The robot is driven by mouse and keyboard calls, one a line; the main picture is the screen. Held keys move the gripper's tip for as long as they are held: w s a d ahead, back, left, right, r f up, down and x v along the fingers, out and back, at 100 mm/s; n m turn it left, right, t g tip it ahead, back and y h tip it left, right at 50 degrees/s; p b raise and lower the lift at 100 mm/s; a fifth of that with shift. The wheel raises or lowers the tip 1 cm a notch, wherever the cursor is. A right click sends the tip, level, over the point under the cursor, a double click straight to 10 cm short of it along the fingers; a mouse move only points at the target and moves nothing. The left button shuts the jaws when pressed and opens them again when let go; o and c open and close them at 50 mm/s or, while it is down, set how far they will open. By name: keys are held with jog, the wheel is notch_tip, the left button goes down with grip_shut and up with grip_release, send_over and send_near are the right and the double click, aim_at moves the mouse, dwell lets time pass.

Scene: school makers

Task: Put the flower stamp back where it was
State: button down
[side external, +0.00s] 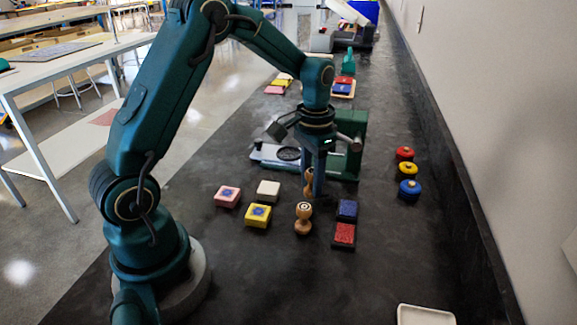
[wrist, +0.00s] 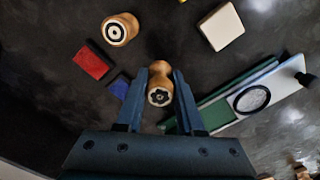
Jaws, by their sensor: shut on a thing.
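The flower stamp (wrist: 159,96) is a small turned-wood stamp with a black flower mark on its end. In the wrist view it sits between the two fingers of my gripper (wrist: 161,82), which is shut on it. In the side view my gripper (side external: 313,186) points down and partly hides the stamp (side external: 307,188). I cannot tell whether its base touches the table. A second wooden stamp with a ring mark (side external: 303,218) stands upright just in front of it; it also shows in the wrist view (wrist: 119,29).
Blue (side external: 347,210) and red (side external: 344,235) ink pads lie to the right. White (side external: 268,190), pink (side external: 228,196) and yellow (side external: 257,215) blocks lie left. A green machine (side external: 345,160) stands close behind. Round pots (side external: 409,190) line the right, with a white tray (side external: 425,316) at front right.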

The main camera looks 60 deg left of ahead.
aim_at(311, 189)
jog(key=shift+f, duration=1.4)
jog(key=shift+f, duration=0.15)
jog(key=c, duration=0.5)
grip_release()
